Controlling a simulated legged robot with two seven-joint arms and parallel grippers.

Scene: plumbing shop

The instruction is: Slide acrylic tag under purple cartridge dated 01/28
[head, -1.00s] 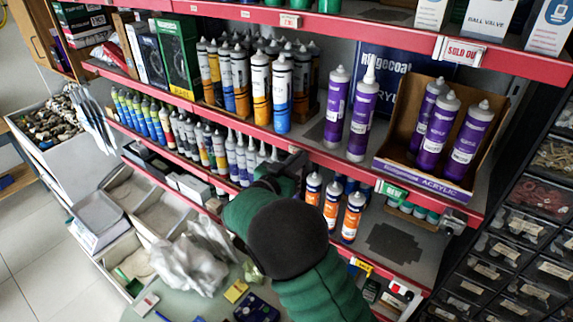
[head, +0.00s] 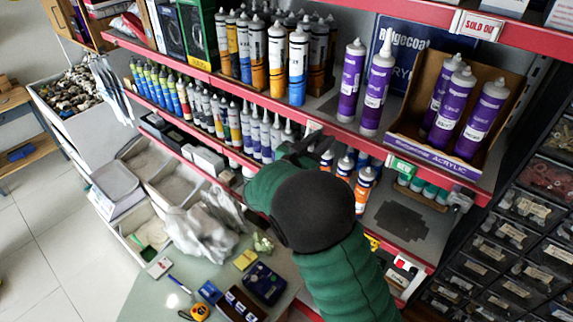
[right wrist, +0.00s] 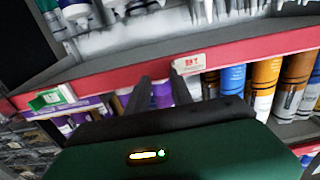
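Two purple cartridges stand at the shelf edge, a left one (head: 351,80) and a right one (head: 376,88) with a longer nozzle. Several more purple cartridges (head: 455,105) stand in an open carton marked ACRYLIC. Their dates are too small to read. A white tag with red print (right wrist: 188,65) is on the red rail; it shows as a pale patch (head: 313,127) in the head view. I cannot read its wording. My right gripper (right wrist: 162,82) is at the rail with its fingers apart, the right fingertip beside the tag. My left gripper is out of view.
A green-and-white tag (head: 403,167) sits on the red rail (head: 345,136) below the carton. Blue, orange and white cartridges (head: 277,60) crowd the shelf to the left. Orange-and-white cartridges (head: 364,185) stand on the shelf below, near my arm.

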